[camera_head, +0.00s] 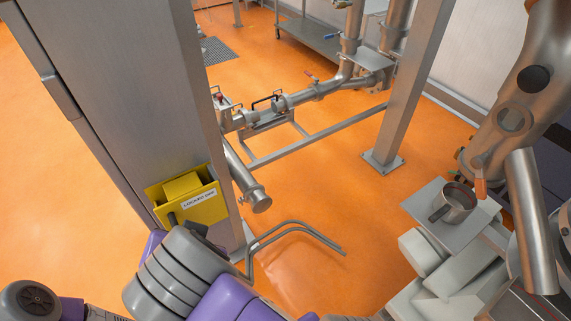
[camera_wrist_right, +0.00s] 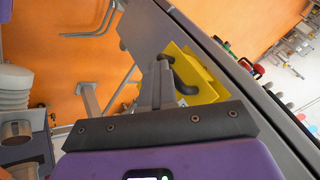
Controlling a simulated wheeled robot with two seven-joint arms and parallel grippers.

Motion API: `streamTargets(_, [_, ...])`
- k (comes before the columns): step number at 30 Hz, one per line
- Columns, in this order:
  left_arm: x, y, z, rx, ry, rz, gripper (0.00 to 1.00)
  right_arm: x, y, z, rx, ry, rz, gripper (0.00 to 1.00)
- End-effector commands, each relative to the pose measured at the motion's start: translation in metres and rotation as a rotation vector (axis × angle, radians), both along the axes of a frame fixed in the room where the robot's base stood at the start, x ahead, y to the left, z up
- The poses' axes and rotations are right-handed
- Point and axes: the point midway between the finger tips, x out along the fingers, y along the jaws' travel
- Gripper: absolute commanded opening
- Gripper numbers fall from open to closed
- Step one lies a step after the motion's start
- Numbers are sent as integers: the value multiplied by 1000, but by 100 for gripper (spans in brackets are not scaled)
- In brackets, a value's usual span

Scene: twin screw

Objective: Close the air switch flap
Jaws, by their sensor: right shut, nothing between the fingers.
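The yellow air switch box (camera_head: 190,196) is fixed low on the grey column in the head view. Its front panel, the flap (camera_head: 200,205), carries a white label, and a yellow block shows behind it. The flap seems to stand out from the column, but I cannot tell its exact angle. In the right wrist view the yellow box (camera_wrist_right: 204,88) is close ahead, with a black curved part (camera_wrist_right: 185,80) in front of it. My right gripper (camera_wrist_right: 163,68) is shut and empty, close to the box; contact cannot be made out. My left gripper is not in view.
The wide grey column (camera_head: 115,90) stands beside the box. Bent metal rails (camera_head: 295,230) and steel pipes (camera_head: 315,92) lie to the right. A metal cup (camera_head: 455,203) is on a grey platform at the right. The orange floor (camera_head: 310,185) is largely open.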

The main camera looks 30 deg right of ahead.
Motion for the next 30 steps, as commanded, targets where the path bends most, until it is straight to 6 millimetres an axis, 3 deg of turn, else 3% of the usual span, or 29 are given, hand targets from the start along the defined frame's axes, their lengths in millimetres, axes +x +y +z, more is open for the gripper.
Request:
streamTargets(11, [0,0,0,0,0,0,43,-1,3,5,9,-11,10,0])
streamTargets(24, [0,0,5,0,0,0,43,-42,-4,55,6,-8,5,0])
streamTargets(30, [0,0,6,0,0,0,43,-49,-6,62,5,-5,2,0])
